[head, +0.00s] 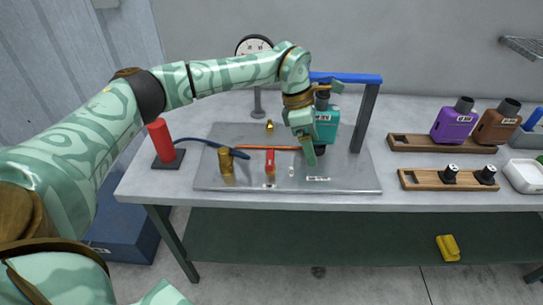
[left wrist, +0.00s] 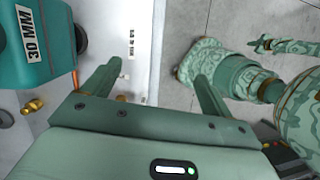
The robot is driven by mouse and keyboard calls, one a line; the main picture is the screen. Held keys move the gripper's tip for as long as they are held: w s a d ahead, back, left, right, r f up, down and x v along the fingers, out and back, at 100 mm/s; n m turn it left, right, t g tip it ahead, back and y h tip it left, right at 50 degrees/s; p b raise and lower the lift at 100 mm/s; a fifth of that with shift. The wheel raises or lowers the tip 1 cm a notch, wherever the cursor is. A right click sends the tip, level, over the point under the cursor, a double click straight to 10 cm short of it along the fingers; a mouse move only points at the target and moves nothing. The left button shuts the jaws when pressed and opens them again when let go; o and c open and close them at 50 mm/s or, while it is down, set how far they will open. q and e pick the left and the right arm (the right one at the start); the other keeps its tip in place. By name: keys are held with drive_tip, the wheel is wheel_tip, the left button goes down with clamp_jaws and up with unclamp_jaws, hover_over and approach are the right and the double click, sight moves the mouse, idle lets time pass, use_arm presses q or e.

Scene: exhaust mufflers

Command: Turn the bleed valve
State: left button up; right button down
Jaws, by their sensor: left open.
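On the metal plate (head: 340,182) stand a brass fitting with a red handle (head: 270,162) and a taller brass cylinder (head: 226,160) by the blue hose. A small brass fitting (head: 269,126) is farther back. I cannot tell which is the bleed valve. A teal block (head: 326,123) stands under the blue bar; its "30 MM" label shows in the left wrist view (left wrist: 35,45). My left gripper (head: 311,156) points down in front of this block, right of the red handle. Its fingers (left wrist: 157,72) are apart with nothing between them. My right gripper is not in view.
A blue bar frame (head: 367,118) rises right of the gripper. A red cylinder (head: 161,140) stands at the left, a gauge (head: 254,45) behind. Wooden racks (head: 440,142) with purple and brown mufflers are at the right. The plate's front right is mostly clear.

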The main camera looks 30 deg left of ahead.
sight(270, 157)
use_arm(q)
drive_tip(key=a+r+n+y, duration=0.1)
drive_tip(key=a+r+y, duration=0.4)
drive_tip(key=a, duration=0.6)
drive_tip(key=shift+h, duration=0.4)
drive_tip(key=f+b, duration=0.1)
drive_tip(key=f, duration=0.4)
drive_tip(key=f+b, duration=0.2)
drive_tip(key=f, duration=0.3)
drive_tip(key=f+b, duration=0.1)
drive_tip(key=f, duration=0.4)
drive_tip(key=shift+s+a+b, duration=0.1)
drive_tip(key=shift+a+b, duration=0.2)
drive_tip(key=shift+b, duration=0.1)
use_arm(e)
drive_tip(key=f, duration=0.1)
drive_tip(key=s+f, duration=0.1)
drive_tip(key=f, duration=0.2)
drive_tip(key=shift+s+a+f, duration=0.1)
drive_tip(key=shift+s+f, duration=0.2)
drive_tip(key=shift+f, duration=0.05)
use_arm(q)
drive_tip(key=c, duration=1)
